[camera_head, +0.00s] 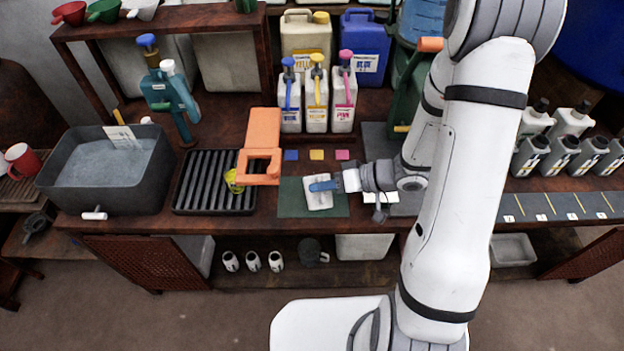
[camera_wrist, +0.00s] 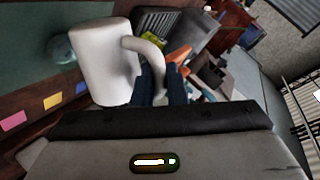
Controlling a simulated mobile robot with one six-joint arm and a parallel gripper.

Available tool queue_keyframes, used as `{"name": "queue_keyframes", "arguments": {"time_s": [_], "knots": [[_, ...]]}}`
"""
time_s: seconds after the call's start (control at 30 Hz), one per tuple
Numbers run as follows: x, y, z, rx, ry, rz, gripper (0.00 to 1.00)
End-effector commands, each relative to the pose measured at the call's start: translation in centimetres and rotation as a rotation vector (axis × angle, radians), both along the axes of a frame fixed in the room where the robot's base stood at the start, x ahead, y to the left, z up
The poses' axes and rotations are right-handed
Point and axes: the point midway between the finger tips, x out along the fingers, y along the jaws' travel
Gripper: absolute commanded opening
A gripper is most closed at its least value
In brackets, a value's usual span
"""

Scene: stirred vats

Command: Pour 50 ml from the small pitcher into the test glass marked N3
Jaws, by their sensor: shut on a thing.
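The small pitcher, a plain white vessel with a loop handle, shows large in the wrist view (camera_wrist: 103,62). It also shows in the head view (camera_head: 318,198), over the green mat (camera_head: 289,205). My gripper (camera_head: 325,185) reaches it from the right. Its dark blue fingers (camera_wrist: 160,88) are shut on the handle. I cannot tell whether the pitcher touches the mat or hangs just above it. Its contents are hidden. I cannot make out a glass marked N3; three small white cups (camera_head: 253,261) stand on the lower shelf, their marks too small to read.
A black drain rack (camera_head: 200,185) and a grey water basin (camera_head: 125,190) lie left of the mat. An orange device (camera_head: 262,140) stands close by. Three pump bottles (camera_head: 316,100) stand behind three coloured squares. Grey bottles (camera_head: 558,153) stand at right behind a numbered strip (camera_head: 550,208).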

Motion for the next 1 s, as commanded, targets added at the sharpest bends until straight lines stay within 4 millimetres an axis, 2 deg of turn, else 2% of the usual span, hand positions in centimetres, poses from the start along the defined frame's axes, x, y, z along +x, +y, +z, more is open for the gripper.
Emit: {"name": "queue_keyframes", "arguments": {"time_s": [0.33, 0.7, 0.77, 1.0], "knots": [[0.1, 0.0, 0.0, -0.002, 0.014, 0.000, 0.00], [-1.4, -0.2, -1.7, 0.025, -0.191, -0.003, 0.00], [-1.5, -0.1, -0.8, 0.030, -0.201, -0.001, 0.00], [-1.8, -0.2, -1.0, 0.035, -0.234, -0.001, 0.00]]}}
